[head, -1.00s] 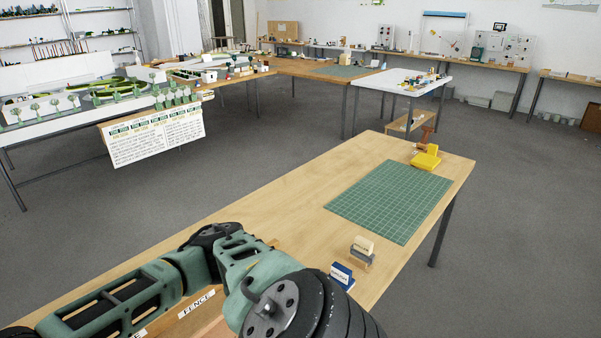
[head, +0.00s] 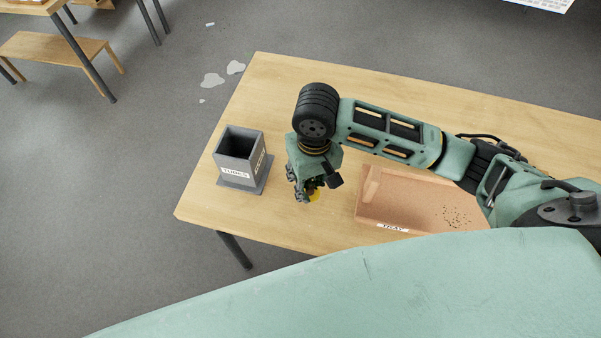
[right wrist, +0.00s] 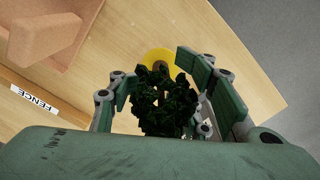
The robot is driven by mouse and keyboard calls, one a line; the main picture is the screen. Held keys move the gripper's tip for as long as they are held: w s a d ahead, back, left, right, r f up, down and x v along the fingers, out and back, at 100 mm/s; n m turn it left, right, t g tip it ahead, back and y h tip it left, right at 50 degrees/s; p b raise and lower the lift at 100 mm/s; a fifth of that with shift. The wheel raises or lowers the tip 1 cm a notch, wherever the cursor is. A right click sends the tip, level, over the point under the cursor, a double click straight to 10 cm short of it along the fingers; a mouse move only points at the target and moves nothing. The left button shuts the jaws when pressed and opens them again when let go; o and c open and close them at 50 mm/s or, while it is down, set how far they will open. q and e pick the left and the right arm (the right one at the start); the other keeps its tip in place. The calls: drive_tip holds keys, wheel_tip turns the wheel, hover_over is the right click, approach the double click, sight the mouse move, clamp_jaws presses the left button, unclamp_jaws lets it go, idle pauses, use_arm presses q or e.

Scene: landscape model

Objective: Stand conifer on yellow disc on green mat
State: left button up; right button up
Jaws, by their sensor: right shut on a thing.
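The conifer (right wrist: 167,105) is a dark green, bushy crown between the fingers of my right gripper in the right wrist view. My right gripper (right wrist: 170,92) is shut on it. The yellow disc (right wrist: 157,58) shows just beyond the crown, partly covered by it; I cannot tell whether it is joined to the conifer. In the head view my right gripper (head: 308,194) points down over the table, with a bit of yellow beside its fingers. The green mat and my left gripper are not in view now.
A grey box marked TUBES (head: 240,160) stands left of my right gripper on the wooden table (head: 270,90). A shallow wooden tray (head: 435,197) with dark specks lies to the right. A FENCE label (right wrist: 34,98) shows at left in the wrist view. The table behind the gripper is clear.

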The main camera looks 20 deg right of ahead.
drive_tip(key=w+f, duration=0.2)
drive_tip(key=w+a+f+p, duration=0.1)
drive_tip(key=f, duration=0.2)
drive_tip(key=w+a+f, duration=0.1)
drive_tip(key=w+f, duration=0.1)
drive_tip(key=shift+w+a+f+p, duration=0.1)
drive_tip(key=shift+w+f+p, duration=0.1)
drive_tip(key=shift+w+p, duration=0.15)
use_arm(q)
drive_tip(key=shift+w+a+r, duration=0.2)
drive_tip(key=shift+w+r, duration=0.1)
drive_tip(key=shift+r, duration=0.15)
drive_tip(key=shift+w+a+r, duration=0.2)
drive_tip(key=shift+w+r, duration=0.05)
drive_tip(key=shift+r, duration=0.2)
use_arm(e)
drive_tip(key=shift+f, duration=0.15)
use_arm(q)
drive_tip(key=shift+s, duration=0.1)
use_arm(e)
drive_tip(key=shift+f, duration=0.15)
drive_tip(key=o, duration=1.4)
drive_tip(key=shift+c, duration=0.2)
use_arm(q)
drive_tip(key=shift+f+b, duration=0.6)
drive_tip(key=shift+b, duration=0.1)
use_arm(e)
wheel_tip(320, 180, up, 12)
drive_tip(key=shift+r, duration=0.2)
